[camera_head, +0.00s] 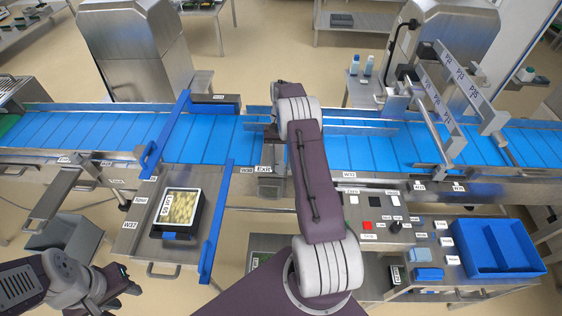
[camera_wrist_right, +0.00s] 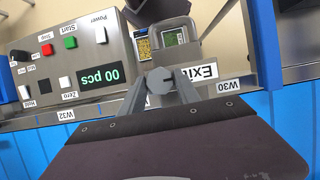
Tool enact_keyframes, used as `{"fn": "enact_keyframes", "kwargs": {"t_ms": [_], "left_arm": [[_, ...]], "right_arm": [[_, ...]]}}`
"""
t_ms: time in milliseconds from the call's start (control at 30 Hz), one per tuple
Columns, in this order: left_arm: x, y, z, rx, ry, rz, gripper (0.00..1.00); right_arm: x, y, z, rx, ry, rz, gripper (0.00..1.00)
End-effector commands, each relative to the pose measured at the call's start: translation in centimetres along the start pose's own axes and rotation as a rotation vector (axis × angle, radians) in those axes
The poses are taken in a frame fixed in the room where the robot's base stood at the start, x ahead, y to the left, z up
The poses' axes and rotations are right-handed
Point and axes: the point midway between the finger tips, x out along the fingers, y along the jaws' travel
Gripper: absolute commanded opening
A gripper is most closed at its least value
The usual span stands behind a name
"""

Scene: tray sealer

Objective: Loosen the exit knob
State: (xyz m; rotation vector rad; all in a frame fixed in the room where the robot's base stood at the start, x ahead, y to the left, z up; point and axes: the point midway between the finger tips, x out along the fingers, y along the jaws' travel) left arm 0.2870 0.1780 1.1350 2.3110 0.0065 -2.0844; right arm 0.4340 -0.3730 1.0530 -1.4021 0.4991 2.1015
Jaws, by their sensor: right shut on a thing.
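The exit knob (camera_wrist_right: 159,79) is a round grey knob with a slot in its face. It sits beside the "Exit" label (camera_wrist_right: 200,72) in the right wrist view. My right gripper (camera_wrist_right: 160,86) has its two grey fingers on either side of the knob and is shut on it. In the head view the "Exit" label (camera_head: 264,169) shows on the conveyor's front side, but my right arm hides the knob and most of that gripper. My left gripper (camera_head: 112,288) is low at the left, away from the knob; its finger opening is unclear.
The blue belt (camera_head: 80,130) runs across. A labelled tray (camera_head: 181,210) sits front left, and a blue bin (camera_head: 495,247) front right.

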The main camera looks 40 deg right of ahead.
Motion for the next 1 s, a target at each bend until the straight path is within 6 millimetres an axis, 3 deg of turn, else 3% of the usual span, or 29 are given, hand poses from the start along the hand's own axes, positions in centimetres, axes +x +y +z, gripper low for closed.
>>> {"fn": "enact_keyframes", "kwargs": {"t_ms": [400, 1000], "left_arm": [[-0.09, 0.00, -0.01, 0.000, 0.000, 0.000, 0.36], [-0.09, 0.00, -0.01, 0.000, 0.000, 0.000, 0.36]], "right_arm": [[-0.25, -0.19, -0.07, -0.208, 0.007, 0.087, 0.00], [-0.22, -0.18, -0.07, -0.255, 0.007, 0.106, 0.00]]}}
